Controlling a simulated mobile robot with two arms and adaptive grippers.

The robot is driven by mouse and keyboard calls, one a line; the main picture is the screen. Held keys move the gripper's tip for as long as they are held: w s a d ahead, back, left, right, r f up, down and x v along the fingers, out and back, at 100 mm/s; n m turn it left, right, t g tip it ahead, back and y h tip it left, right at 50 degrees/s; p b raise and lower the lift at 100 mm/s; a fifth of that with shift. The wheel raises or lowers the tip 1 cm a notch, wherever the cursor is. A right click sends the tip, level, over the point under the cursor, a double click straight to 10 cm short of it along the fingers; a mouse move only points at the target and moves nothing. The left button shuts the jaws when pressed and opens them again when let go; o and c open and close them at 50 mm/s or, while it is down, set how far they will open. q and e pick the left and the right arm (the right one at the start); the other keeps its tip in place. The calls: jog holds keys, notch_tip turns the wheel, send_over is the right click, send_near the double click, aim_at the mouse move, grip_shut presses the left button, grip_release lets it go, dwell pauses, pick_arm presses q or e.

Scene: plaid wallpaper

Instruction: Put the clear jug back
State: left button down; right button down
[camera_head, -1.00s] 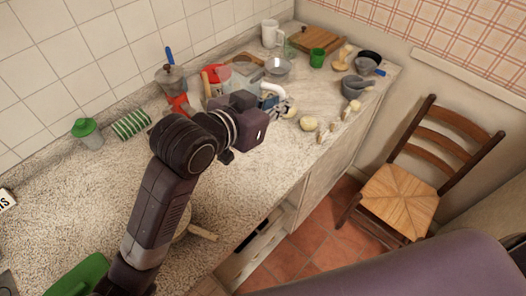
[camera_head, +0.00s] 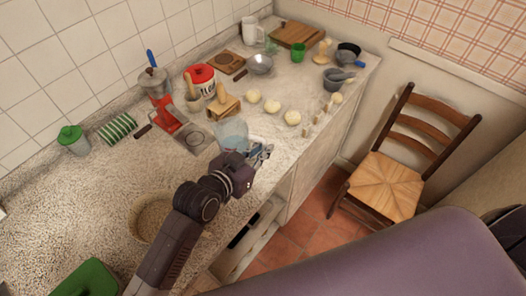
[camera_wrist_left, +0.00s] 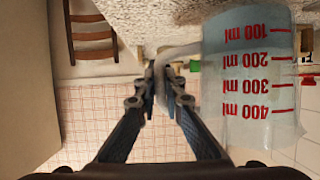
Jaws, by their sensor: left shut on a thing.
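The clear jug (camera_head: 232,134) is a see-through measuring jug above the middle of the counter. In the left wrist view the jug (camera_wrist_left: 258,78) fills the right side, with red millilitre marks that read upside down. My left gripper (camera_head: 262,153) is on the jug's right side, shut on its pale handle. In the wrist view the left gripper's fingers (camera_wrist_left: 160,85) close around this handle. My right gripper is not in view.
A bowl (camera_head: 150,215) is near my left arm. Bare counter (camera_head: 95,190) lies at left. A chair (camera_head: 390,170) stands right.

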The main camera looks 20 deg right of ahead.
pick_arm(q)
jog(key=shift+f, duration=0.95)
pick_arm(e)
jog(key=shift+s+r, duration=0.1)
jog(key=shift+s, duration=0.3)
pick_arm(q)
jog(key=shift+f, duration=0.15)
jog(key=c, duration=2.5)
grip_release()
jog(key=shift+f, duration=0.15)
jog(key=o, duration=0.5)
jog(key=shift+c, duration=0.2)
